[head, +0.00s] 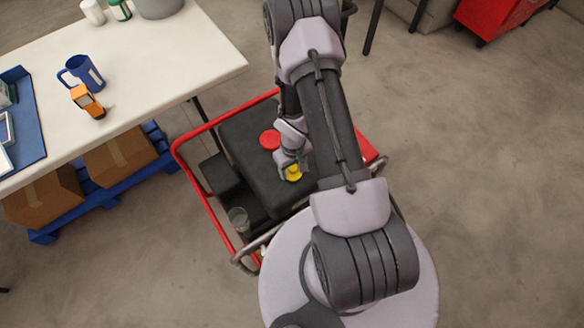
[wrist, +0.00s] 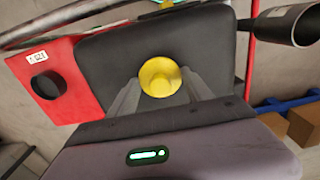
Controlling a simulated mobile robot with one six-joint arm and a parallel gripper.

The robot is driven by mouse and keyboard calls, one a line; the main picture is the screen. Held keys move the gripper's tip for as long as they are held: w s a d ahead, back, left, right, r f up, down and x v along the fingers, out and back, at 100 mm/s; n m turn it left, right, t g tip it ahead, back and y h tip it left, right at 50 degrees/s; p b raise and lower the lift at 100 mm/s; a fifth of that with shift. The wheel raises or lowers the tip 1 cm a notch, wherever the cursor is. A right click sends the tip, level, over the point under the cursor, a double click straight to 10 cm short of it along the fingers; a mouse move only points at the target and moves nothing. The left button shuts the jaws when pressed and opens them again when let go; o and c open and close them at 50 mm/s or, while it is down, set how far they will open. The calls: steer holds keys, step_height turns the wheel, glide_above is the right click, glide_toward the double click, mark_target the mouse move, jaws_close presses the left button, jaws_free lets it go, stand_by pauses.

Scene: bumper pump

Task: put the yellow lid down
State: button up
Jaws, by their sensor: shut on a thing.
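The yellow lid (head: 293,173) is round and small. In the head view it sits at the end of my gripper (head: 288,163), over the dark top of the red-framed cart (head: 244,130). In the wrist view the yellow lid (wrist: 160,77) shows face-on between the two grey fingers of my gripper (wrist: 158,92). The gripper is shut on it. A dark flat pad (wrist: 200,45) lies behind the lid in the wrist view. I cannot tell how far the lid is above the pad.
A red disc (head: 270,140) lies on the dark surface close to my gripper. A white table (head: 150,50) with a blue mug (head: 85,72) and an orange device (head: 88,101) is to the left. Open floor lies to the right.

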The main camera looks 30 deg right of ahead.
steer(key=shift+f, duration=0.2)
steer(key=o, duration=1.3)
steer(key=shift+d+r, duration=0.1)
step_height(320, 180, up, 13)
steer(key=p, duration=1.2)
step_height(320, 180, up, 9)
steer(key=t, duration=0.1)
glide_above(293, 167)
steer(key=w, duration=0.4)
step_height(293, 167, up, 17)
steer(key=a+m+t+h, duration=0.1)
steer(key=a+m+t, duration=0.1)
steer(key=m, duration=0.1)
steer(key=s+a+r+t+y, duration=0.1)
steer(key=s+a+r, duration=0.3)
steer(key=s+r, duration=0.1)
steer(key=s+a+r+m+t+y, duration=0.1)
steer(key=s+a+r, duration=0.3)
steer(key=r, duration=0.3)
steer(key=s+a+r+y, duration=0.1)
steer(key=s+a+r, duration=0.3)
steer(key=s+r, duration=0.2)
steer(key=shift+s+a+r+m+t, duration=0.2)
steer(key=shift+a+r+m+t, duration=0.2)
steer(key=shift+r, duration=0.15)
